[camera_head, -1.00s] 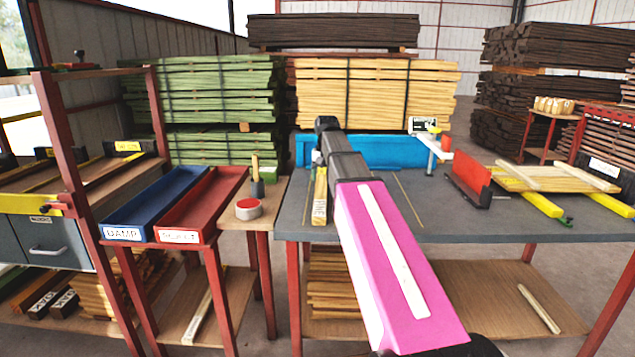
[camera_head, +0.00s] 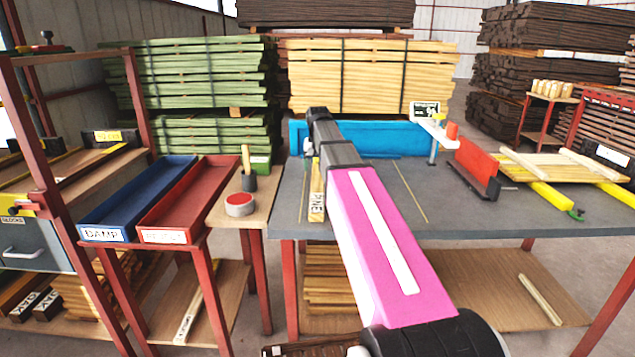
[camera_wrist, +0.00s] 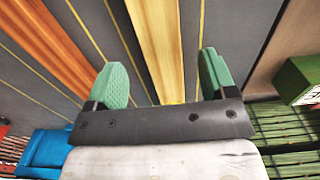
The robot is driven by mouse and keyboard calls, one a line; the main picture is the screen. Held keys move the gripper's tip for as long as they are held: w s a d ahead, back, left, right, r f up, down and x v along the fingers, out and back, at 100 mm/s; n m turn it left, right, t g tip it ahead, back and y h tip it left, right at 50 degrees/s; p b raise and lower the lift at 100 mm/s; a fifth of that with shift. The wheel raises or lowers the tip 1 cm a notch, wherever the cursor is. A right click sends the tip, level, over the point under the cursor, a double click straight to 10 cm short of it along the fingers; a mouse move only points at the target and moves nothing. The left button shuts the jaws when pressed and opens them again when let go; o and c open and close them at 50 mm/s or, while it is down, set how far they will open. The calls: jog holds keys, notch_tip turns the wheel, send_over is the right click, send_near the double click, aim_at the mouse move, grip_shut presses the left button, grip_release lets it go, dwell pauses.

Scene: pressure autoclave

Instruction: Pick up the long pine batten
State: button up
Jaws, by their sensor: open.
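A pale pine batten (camera_head: 317,197) with a PINE label on its near end lies lengthwise on the grey bench top. My arm partly covers its right side, and its far part is hidden in the head view. In the wrist view a yellow batten (camera_wrist: 158,45) runs between the two green fingers of my gripper (camera_wrist: 163,80) and passes under its dark crossbar. My gripper is open, with a gap between the batten and each finger. I cannot tell whether the fingertips are above the batten or beside it.
A darker orange batten (camera_wrist: 45,35) lies at the upper left of the wrist view. A blue tray (camera_head: 390,138) stands along the bench's back. A red-faced bracket (camera_head: 475,165) stands at right. Red (camera_head: 190,200) and blue (camera_head: 125,205) trays are at left.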

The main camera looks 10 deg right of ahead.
aim_at(317, 177)
jog(key=shift+s+a+f, duration=0.1)
jog(key=shift+s+f, duration=0.05)
jog(key=shift+f, duration=2.35)
jog(key=c, duration=1.2)
